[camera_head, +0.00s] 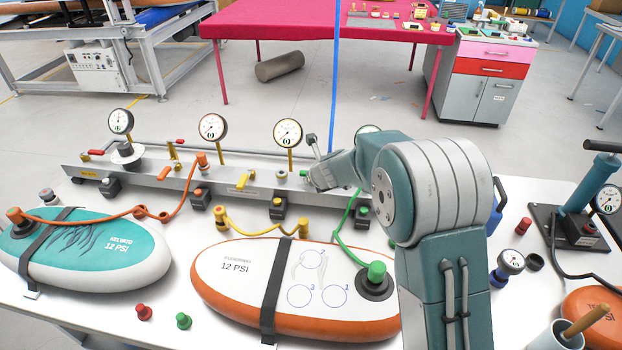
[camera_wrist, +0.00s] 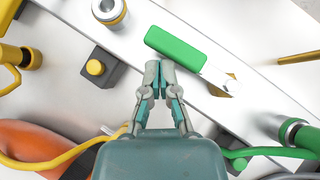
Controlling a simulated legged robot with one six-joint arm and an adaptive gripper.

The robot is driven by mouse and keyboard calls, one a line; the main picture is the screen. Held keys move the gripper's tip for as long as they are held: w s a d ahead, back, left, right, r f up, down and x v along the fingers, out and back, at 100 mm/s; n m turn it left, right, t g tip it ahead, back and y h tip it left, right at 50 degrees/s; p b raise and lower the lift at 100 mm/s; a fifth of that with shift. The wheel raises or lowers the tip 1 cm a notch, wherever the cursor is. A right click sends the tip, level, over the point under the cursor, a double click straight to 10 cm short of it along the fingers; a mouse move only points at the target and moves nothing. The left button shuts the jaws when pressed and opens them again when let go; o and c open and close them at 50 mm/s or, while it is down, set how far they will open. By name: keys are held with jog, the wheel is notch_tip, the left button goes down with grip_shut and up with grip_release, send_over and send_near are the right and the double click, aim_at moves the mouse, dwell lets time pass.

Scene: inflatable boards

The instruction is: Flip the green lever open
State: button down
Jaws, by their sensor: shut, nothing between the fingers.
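The green lever (camera_wrist: 175,47) lies across the silver manifold rail (camera_wrist: 205,40) in the wrist view. Its pale metal arm runs right to a yellow valve body (camera_wrist: 222,85). In the head view a small green end of the lever (camera_head: 303,173) shows beside my gripper (camera_head: 314,182), mostly hidden by my arm. In the wrist view my gripper (camera_wrist: 160,68) is shut and empty. Its fingertips are at the lower edge of the green handle, near its middle; I cannot tell whether they touch it.
A yellow hose (camera_wrist: 60,155) and a green hose fitting (camera_wrist: 295,132) lie on either side. A black block with a yellow button (camera_wrist: 95,68) is left of my fingers. Gauges (camera_head: 288,132) stand up behind the rail. The orange-edged board (camera_head: 235,300) lies in front.

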jog(key=shift+w+a, duration=0.25)
jog(key=shift+a, duration=0.55)
jog(key=shift+d, duration=0.6)
jog(key=shift+a, duration=0.2)
